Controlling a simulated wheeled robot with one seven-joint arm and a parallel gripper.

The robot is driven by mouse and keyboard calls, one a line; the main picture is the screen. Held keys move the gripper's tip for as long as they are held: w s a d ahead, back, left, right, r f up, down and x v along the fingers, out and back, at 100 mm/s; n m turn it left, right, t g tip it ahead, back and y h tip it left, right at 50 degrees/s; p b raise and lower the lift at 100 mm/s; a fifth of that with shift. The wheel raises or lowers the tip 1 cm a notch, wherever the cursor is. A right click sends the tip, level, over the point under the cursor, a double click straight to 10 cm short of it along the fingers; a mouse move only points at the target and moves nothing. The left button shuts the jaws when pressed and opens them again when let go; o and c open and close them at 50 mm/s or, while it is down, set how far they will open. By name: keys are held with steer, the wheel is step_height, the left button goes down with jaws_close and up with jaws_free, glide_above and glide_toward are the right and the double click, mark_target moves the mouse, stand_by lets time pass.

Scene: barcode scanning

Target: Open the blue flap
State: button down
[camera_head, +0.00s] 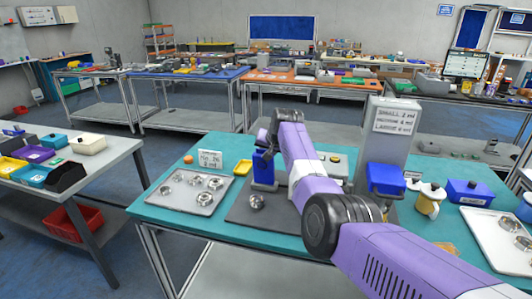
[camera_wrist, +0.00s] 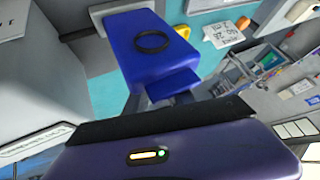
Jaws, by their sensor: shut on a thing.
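A blue upright part (camera_head: 263,169), which looks like the blue flap, stands on a dark grey base on the teal table in the head view. In the wrist view it shows as a broad blue surface (camera_wrist: 145,62) with a black ring (camera_wrist: 153,41) on it and a smaller blue tab (camera_wrist: 172,83) below. My gripper (camera_head: 266,143) is at the top of the blue part, shut on it. The fingertips are small and dark in the head view, and the contact is partly hidden in the wrist view.
A grey tower (camera_head: 393,130) with a blue box (camera_head: 387,178) stands right of my arm. A grey tray (camera_head: 166,200) of metal rings lies to the left, beside a small white sign (camera_head: 210,160).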

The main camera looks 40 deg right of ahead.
mark_target(272, 154)
steer(key=shift+s+d+f, duration=0.25)
steer(key=shift+f, duration=0.2)
steer(key=c, duration=1.1)
jaws_free()
steer(key=shift+f, duration=0.1)
steer(key=shift+w+r, duration=0.1)
steer(key=shift+r, duration=0.1)
steer(key=shift+a+r, duration=0.1)
steer(key=shift+s+a+r, duration=0.1)
steer(key=shift+s+r, duration=0.15)
steer(key=shift+r, duration=0.15)
steer(key=shift+v, duration=3.3)
steer(key=shift+s, duration=0.1)
